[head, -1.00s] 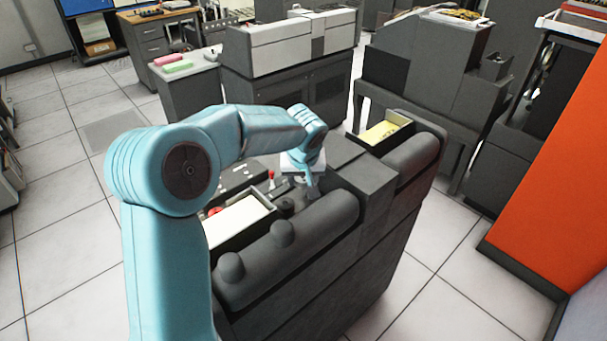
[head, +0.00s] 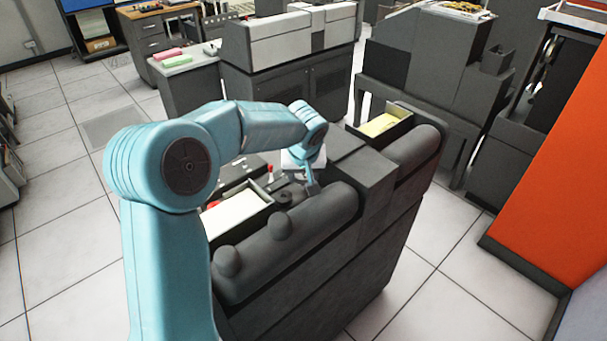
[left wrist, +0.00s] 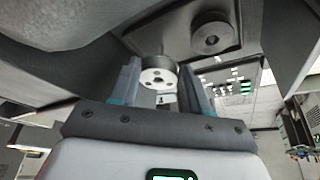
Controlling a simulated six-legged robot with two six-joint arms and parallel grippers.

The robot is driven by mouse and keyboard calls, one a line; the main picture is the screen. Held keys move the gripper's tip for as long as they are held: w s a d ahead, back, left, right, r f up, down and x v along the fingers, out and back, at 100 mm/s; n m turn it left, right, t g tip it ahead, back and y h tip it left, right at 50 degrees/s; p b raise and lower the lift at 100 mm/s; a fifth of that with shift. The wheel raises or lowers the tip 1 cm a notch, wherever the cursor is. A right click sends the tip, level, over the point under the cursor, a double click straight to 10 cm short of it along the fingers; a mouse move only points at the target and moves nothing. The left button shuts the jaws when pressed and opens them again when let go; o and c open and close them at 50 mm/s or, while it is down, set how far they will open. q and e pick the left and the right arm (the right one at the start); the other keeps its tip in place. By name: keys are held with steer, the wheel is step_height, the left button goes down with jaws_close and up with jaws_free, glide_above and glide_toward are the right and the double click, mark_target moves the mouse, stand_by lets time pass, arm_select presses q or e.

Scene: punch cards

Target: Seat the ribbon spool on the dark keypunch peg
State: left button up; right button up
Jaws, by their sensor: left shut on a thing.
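My left gripper (left wrist: 163,84) is shut on the ribbon spool (left wrist: 157,77), which shows a pale face with dark holes and a dark rim between the two fingers. In the head view, my left gripper (head: 312,184) hangs low over the dark keypunch (head: 375,195), and the spool in it cannot be made out. A dark round disc with a raised hub (left wrist: 212,38) sits on the keypunch plate beside the held spool. A dark round part (head: 284,196) shows left of the gripper in the head view. The peg under the held spool is hidden. My right gripper is not in view.
A tray of pale cards (head: 238,215) stands left of the gripper, and a tray of yellow cards (head: 383,124) stands behind it to the right. A rounded dark cover (head: 300,235) runs along the near side. An orange panel (head: 555,185) stands at the right.

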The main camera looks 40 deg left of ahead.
arm_select(q)
steer(key=shift+s, duration=0.15)
stand_by(0.3)
steer(key=shift+f+b, duration=0.2)
steer(key=shift+b, duration=0.1)
steer(key=shift+w, duration=0.25)
steer(key=shift+s, duration=0.1)
steer(key=shift+f, duration=0.1)
steer(key=shift+f+b, duration=0.55)
steer(key=shift+b, duration=0.25)
steer(key=shift+f, duration=0.15)
